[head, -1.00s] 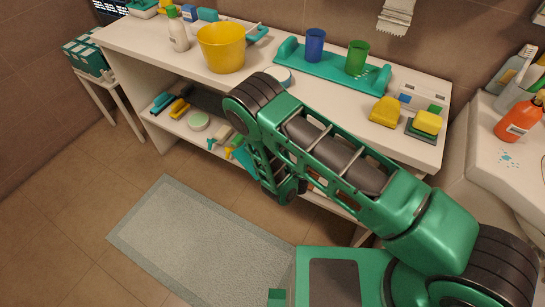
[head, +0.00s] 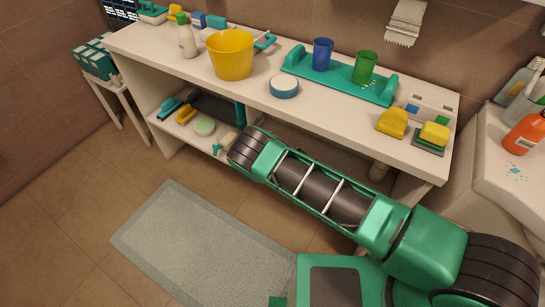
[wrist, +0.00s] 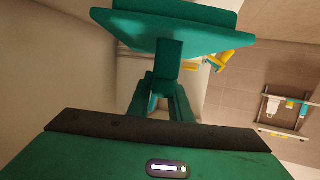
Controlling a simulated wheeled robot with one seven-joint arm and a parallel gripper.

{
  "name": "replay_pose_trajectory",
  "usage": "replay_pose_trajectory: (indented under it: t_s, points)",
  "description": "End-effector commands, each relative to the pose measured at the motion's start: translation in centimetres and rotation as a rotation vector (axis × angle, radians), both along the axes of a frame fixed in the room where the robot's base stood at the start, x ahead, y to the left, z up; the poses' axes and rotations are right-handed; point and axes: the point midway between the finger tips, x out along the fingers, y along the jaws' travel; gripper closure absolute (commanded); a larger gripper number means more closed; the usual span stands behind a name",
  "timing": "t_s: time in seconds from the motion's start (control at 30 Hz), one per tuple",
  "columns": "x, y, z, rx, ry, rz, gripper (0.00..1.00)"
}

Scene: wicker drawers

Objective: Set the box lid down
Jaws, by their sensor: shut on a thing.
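In the wrist view, my gripper (wrist: 163,92) is shut on the post-like handle of a teal piece with a broad flat plate, which I take to be the box lid (wrist: 170,34). The plate sits beyond the fingertips, across the top of the picture. A pale surface lies behind it; whether the lid touches it I cannot tell. In the head view my arm reaches down to the front of the lower shelf, and my gripper is hidden there. An upright teal part (head: 240,112) shows on that shelf; I cannot tell if it is the lid.
The white counter (head: 290,108) holds a yellow bucket (head: 231,56), a round teal-rimmed tub (head: 284,86), a teal cup rack (head: 338,78) and sponges. The lower shelf holds brushes, a round green-white dish (head: 204,127) and a dark tray (head: 215,108). A grey mat (head: 195,250) lies on the floor.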

Motion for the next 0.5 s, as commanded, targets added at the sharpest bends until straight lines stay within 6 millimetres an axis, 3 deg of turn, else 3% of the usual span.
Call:
replay_pose_trajectory:
  t_s: [0.5]
  points:
    - [0.3,-0.2,-4.2,0.0,0.0,0.001,1.0]
